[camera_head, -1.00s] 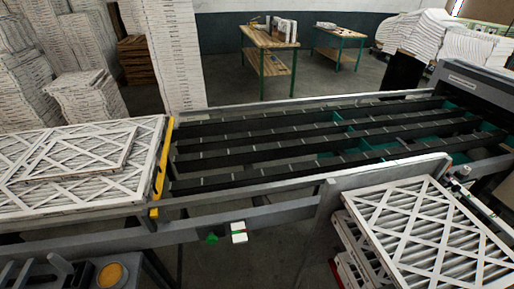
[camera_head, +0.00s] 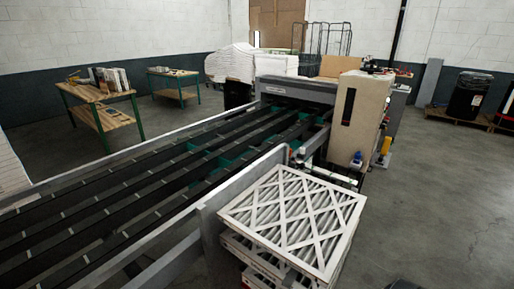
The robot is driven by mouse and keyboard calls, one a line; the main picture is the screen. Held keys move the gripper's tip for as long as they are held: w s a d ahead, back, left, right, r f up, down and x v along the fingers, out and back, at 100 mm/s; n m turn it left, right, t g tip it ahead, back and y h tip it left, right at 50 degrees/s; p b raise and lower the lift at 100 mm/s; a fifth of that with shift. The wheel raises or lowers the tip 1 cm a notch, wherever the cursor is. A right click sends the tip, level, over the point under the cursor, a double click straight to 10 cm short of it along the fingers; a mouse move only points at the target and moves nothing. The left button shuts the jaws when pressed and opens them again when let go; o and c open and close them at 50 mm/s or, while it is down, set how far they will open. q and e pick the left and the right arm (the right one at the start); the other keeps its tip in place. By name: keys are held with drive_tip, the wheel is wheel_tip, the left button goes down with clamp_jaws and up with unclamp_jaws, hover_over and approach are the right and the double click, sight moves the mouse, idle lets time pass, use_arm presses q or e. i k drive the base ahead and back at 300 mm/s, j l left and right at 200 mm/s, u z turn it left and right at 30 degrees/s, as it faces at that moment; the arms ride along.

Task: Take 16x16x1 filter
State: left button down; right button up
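A stack of white-framed pleated filters (camera_head: 291,222) stands at the lower middle, beside the near rail of the conveyor. The top filter lies flat, with a white crisscross grid over grey pleats. The edges of other filters (camera_head: 262,262) show below it. No size marking is readable. Neither of my grippers is in view.
The long conveyor (camera_head: 130,196) with black belts runs from lower left to a grey and beige machine (camera_head: 353,118). Wooden tables (camera_head: 101,112) stand behind it on the left. Open grey floor (camera_head: 430,170) lies to the right of the filter stack. Pallets with dark drums (camera_head: 468,98) stand at the far right.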

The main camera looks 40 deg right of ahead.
sight(307, 223)
drive_tip(key=z, duration=1.6)
